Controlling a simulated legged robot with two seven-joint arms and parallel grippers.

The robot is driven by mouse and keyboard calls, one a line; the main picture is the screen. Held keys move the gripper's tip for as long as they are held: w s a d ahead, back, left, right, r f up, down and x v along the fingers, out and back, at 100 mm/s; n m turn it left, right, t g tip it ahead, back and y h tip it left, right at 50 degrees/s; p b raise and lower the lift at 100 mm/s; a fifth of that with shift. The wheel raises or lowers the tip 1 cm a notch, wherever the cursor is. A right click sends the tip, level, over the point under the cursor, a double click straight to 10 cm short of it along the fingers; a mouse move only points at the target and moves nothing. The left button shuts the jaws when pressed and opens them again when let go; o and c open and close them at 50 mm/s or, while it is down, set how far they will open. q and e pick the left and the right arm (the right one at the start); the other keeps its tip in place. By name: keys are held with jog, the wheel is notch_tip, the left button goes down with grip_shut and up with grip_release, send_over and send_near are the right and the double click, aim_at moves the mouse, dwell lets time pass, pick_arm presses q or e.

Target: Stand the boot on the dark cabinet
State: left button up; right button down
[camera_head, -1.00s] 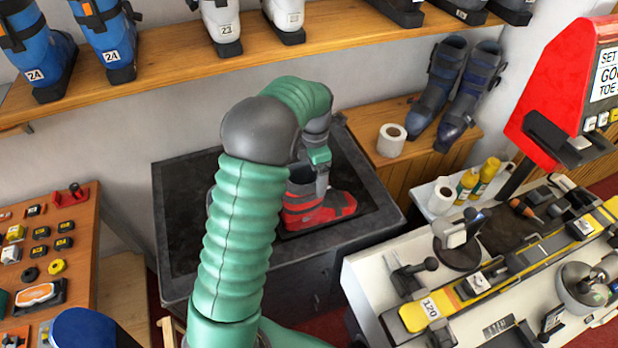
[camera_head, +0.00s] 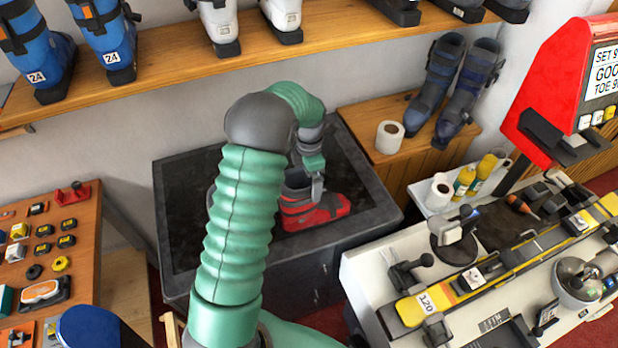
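The red and dark grey boot (camera_head: 318,214) is upright over the top of the dark cabinet (camera_head: 365,222), toe to the right. Its sole looks at or very near the surface; I cannot tell whether it bears fully. My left gripper (camera_head: 317,190) comes down on the boot's upper part from above, with one finger showing against the shell. It appears shut on the boot; the other finger is hidden. My green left arm covers the cabinet's front left part and some of the boot's heel side. My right gripper is not in view.
A wooden shelf (camera_head: 170,64) with ski boots runs behind. A wooden bench (camera_head: 370,118) with a paper roll (camera_head: 390,137) and grey-blue boots (camera_head: 452,92) stands behind right. A cluttered white workbench (camera_head: 375,270) is at front right, a wooden tool table (camera_head: 85,215) left.

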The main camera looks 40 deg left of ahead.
pick_arm(q)
notch_tip(320, 180, up, 12)
jog(key=b, duration=0.2)
jog(key=s+d+f+m+t, duration=0.1)
jog(key=s+d+f+m, duration=0.2)
jog(key=d+m, duration=0.3)
jog(key=s+d+f+m+t, duration=0.1)
jog(key=s+d+f+m, duration=0.2)
jog(key=m, duration=1.1)
jog(key=s+d+f+m, duration=0.4)
jog(key=s+d+m, duration=0.4)
jog(key=d+m, duration=0.2)
jog(key=shift+d+m+t, duration=0.3)
jog(key=shift+d+t, duration=0.1)
jog(key=shift+d, duration=0.35)
jog(key=shift+s+d, duration=0.1)
jog(key=shift+s, duration=0.1)
jog(key=shift+w+d, duration=0.1)
jog(key=shift+d, duration=0.1)
